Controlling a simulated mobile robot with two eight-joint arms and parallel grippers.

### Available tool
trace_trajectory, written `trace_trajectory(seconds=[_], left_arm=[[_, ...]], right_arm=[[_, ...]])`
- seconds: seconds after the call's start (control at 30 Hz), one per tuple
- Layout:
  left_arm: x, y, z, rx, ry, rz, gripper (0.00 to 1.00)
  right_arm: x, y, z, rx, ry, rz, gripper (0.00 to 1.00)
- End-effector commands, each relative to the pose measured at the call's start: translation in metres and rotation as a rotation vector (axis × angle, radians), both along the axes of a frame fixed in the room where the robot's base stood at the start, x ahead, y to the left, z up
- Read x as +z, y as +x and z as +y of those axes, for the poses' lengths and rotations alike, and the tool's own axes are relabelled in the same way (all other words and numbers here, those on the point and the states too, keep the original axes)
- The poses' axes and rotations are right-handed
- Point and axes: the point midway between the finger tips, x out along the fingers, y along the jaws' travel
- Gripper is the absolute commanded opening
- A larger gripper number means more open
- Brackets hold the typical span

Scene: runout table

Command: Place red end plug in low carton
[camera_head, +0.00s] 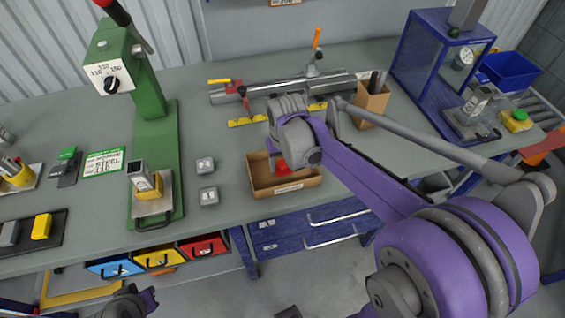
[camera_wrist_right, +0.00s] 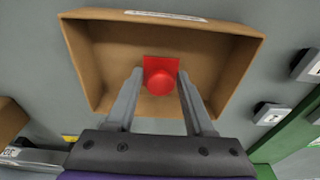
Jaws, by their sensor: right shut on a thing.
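The low carton (camera_head: 262,172) is an open brown box near the front edge of the bench. It fills most of the right wrist view (camera_wrist_right: 228,60). The red end plug (camera_wrist_right: 159,82) has a square flange and a round knob, and it shows between my right gripper's fingers (camera_wrist_right: 160,98), over the carton's inside. My right gripper is shut on it. In the head view the plug (camera_head: 282,167) shows partly below my right wrist, within the carton's outline. I cannot tell whether it touches the carton floor. A dark and purple part of my left arm shows at the bottom left; its fingers are not clear.
A taller brown carton (camera_head: 371,103) stands behind my right arm. A rail fixture (camera_head: 290,88) lies at the back. Two grey blocks (camera_head: 207,181) sit left of the low carton, beside the green press (camera_head: 152,120). A blue frame (camera_head: 428,65) stands at right.

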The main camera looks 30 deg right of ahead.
Motion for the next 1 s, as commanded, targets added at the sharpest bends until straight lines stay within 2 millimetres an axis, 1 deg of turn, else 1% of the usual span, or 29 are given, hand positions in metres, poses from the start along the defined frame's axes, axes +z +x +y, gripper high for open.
trace_trajectory(seconds=[0.13,0.17,0.3,0.33,0.57,0.7,0.77,0.87,1.0], left_arm=[[-0.004,-0.001,0.000,0.000,0.000,0.002,0.00],[-0.003,-0.001,0.000,0.000,0.000,0.002,0.00],[-0.003,-0.001,0.000,0.000,0.000,0.001,0.00],[-0.003,-0.001,0.000,0.000,0.000,0.001,0.00],[-0.002,-0.001,0.000,0.000,0.000,0.001,0.00],[0.001,0.000,0.000,0.000,0.000,-0.001,0.00],[0.002,0.001,0.000,0.000,0.000,-0.001,0.00],[0.005,0.002,0.000,0.000,0.000,-0.003,0.00],[0.009,0.003,0.000,0.000,0.000,-0.006,0.00]], right_arm=[[-0.004,0.000,0.000,0.000,0.000,0.001,0.00],[-0.004,0.000,0.000,0.000,0.000,0.000,0.57],[-0.003,0.000,0.000,0.000,0.000,0.000,0.82],[-0.003,0.000,0.000,0.000,0.000,0.000,0.83],[-0.003,0.000,0.000,0.000,0.000,0.000,0.83],[0.005,0.000,0.000,0.000,0.000,-0.001,0.83],[0.013,-0.001,0.000,0.000,0.000,0.000,0.83],[0.032,-0.004,0.001,0.000,0.000,-0.001,0.83],[0.063,-0.008,0.001,0.000,0.000,-0.001,0.83]])
